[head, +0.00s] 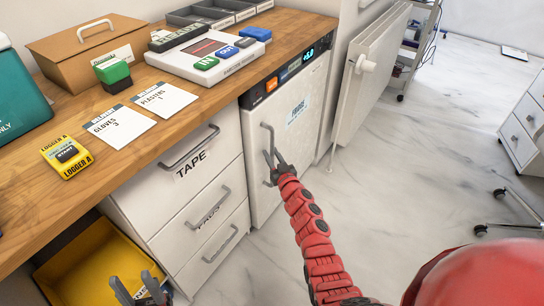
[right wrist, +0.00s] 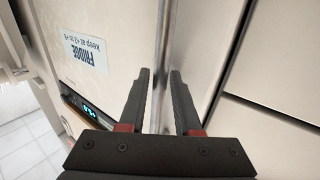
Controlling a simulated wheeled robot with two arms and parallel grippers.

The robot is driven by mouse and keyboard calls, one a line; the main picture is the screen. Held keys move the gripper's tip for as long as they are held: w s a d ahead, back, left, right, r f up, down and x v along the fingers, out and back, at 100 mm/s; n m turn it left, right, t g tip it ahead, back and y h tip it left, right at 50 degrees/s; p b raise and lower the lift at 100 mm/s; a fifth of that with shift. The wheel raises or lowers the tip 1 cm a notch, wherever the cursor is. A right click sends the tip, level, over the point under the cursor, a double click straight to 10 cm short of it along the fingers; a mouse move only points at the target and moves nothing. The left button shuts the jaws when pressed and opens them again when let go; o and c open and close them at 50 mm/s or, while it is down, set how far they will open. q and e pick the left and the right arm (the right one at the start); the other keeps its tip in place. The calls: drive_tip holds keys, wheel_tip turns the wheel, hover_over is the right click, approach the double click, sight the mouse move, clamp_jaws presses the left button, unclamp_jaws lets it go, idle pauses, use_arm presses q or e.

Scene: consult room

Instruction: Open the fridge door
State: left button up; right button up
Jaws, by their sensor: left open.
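The white fridge (head: 299,109) stands under the right end of the counter, with its door closed. The door carries a "FRIDGE" label, which also shows in the right wrist view (right wrist: 87,50). Its vertical grey handle (head: 267,135) is on the door's left side. My right gripper (head: 275,160) is at this handle. In the right wrist view its two fingers (right wrist: 161,85) lie on either side of the handle bar; whether they press on it I cannot tell.
White drawers (head: 190,190) labelled "TAPE" stand left of the fridge, beside a yellow bin (head: 85,265). A radiator (head: 368,75) is on the wall to the right. The wooden counter (head: 190,125) holds cards, boxes and trays. The marble floor in front of the fridge is clear.

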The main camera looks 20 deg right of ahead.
clamp_jaws()
idle(1.4)
